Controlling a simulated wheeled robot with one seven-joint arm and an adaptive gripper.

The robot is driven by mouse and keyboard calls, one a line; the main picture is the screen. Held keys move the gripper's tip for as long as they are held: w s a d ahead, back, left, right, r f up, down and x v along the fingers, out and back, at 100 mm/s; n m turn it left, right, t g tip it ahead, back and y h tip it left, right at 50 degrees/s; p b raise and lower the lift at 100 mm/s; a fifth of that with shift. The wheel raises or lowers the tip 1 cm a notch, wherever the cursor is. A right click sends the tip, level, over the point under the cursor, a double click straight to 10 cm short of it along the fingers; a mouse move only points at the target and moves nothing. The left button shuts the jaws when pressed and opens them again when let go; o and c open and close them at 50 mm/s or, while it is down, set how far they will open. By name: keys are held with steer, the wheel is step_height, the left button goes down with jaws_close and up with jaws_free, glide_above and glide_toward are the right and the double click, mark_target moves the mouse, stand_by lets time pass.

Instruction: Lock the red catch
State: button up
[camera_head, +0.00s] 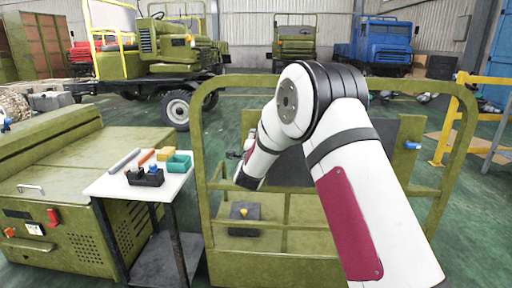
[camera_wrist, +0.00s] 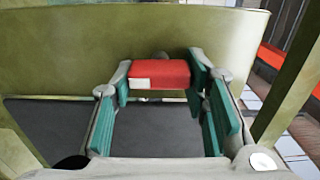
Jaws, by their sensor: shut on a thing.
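The red catch (camera_wrist: 168,74) is a red block with a pale patch at its lower left, in the upper middle of the wrist view. It sits close to an olive-green panel (camera_wrist: 60,55). My gripper (camera_wrist: 160,82) is shut on it, with a teal-padded finger at each side. What lies behind the catch is mostly hidden, so its locked or unlocked state cannot be told. In the head view my arm reaches into the olive-green frame (camera_head: 207,190), and neither the catch nor my fingertips can be made out clearly.
A dark flat surface (camera_wrist: 150,130) lies below the catch. A dark box with a yellow knob (camera_head: 243,211) is low in the frame. At left stand a small white-topped table (camera_head: 112,190) with a black holder (camera_head: 145,177) and a teal bin (camera_head: 179,163), and a green cabinet (camera_head: 85,150).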

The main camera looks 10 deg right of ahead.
steer(key=shift+f, duration=0.1)
stand_by(0.5)
steer(key=o, duration=0.9)
steer(key=v, duration=1.2)
